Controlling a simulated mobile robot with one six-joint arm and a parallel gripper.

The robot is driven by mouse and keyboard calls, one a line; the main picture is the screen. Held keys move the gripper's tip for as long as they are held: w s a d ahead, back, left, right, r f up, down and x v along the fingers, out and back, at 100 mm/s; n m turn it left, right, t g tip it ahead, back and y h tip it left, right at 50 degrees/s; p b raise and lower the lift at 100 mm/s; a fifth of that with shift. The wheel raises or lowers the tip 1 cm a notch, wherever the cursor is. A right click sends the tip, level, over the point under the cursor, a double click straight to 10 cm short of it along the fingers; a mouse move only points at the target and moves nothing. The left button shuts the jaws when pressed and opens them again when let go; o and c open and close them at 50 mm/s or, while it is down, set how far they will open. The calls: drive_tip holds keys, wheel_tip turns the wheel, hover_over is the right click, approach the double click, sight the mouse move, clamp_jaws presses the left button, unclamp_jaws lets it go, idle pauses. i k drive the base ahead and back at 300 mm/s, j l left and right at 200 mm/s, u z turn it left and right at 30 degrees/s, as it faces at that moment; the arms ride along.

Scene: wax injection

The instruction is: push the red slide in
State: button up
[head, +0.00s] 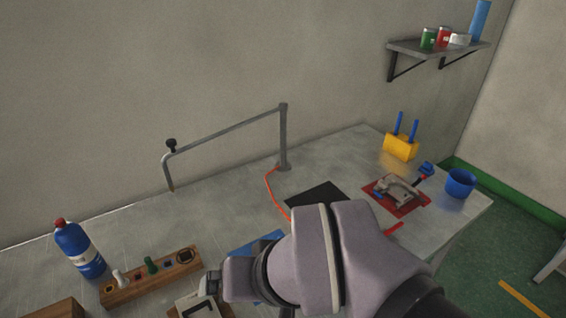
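A short red bar (393,228) lies on the grey table, just beyond my arm's edge. It may be the red slide, but I cannot tell from this view. A metal clamp device (398,190) stands on a red base plate (411,207) toward the right end of the table, with a blue part at its far end. My arm crosses the lower middle of the picture and covers part of the table. My gripper's fingers do not show, so what they touch or hold is hidden.
A wooden block (152,278) with pegs and a blue bottle (79,248) stand at left. A metal bracket arm (283,138) rises at the back. A black mat (314,193), yellow block (400,149) and blue cup (460,184) are at right. A shelf (410,47) hangs above.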

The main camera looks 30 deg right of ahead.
sight(426, 203)
drive_tip(key=z, duration=2.1)
